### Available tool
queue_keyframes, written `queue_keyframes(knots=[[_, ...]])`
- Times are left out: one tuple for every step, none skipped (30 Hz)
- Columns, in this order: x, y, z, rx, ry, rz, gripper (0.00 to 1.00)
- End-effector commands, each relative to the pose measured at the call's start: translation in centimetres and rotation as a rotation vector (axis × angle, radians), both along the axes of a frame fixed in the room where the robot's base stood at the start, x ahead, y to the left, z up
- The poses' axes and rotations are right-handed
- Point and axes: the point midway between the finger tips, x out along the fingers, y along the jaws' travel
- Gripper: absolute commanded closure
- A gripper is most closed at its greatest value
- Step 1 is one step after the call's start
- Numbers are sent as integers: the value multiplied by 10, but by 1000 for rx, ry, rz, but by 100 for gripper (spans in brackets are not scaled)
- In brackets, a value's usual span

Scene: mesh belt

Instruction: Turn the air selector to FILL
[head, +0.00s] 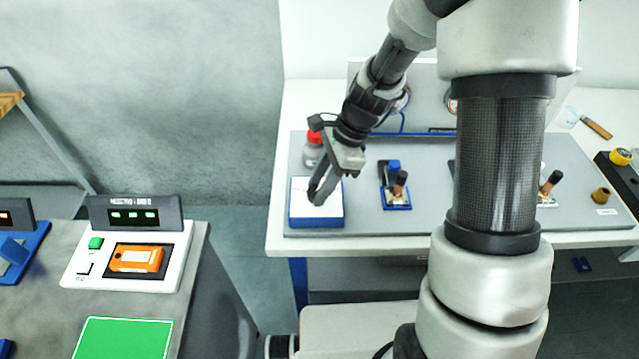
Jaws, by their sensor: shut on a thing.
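A blue box with a white top (299,212) stands at the left end of the grey panel on the white bench. I take it to be the air selector, though no label on it can be read. My gripper (318,197) points down at its top from above. Its fingers are shut on a small part at the middle of that top, which looks like the selector's handle. The fingers hide this part, so its direction and the FILL mark cannot be made out.
A red-capped bottle (313,150) stands just behind the box. A blue-based fitting with a dark handle (397,190) is to its right, and another handle (551,182) further right. My arm covers the panel's middle. An orange device (137,259) sits in a white station at left.

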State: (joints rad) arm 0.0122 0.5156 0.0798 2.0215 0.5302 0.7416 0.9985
Motion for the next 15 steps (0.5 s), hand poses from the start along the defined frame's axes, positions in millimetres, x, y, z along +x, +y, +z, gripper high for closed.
queue_keyframes(knots=[[1, 0, 1, 0, 0, 43, 90], [1, 0, 1, 0, 2, 72, 90], [2, 0, 1, 0, 0, 109, 90], [2, 0, 1, 0, 0, 139, 90], [2, 0, 1, 0, 1, 167, 90], [2, 0, 1, 0, 0, 206, 90], [2, 1, 1, 0, 1, 235, 90], [2, 1, 1, -1, 0, 263, 90], [3, 1, 1, 0, 0, 302, 90], [3, 1, 1, 0, 2, 331, 90], [3, 1, 1, 0, 0, 360, 90], [4, 1, 1, 0, 0, 397, 90], [3, 1, 1, 0, 0, 426, 90], [4, 2, 1, 0, 0, 453, 90], [4, 2, 1, 0, 1, 493, 90]])
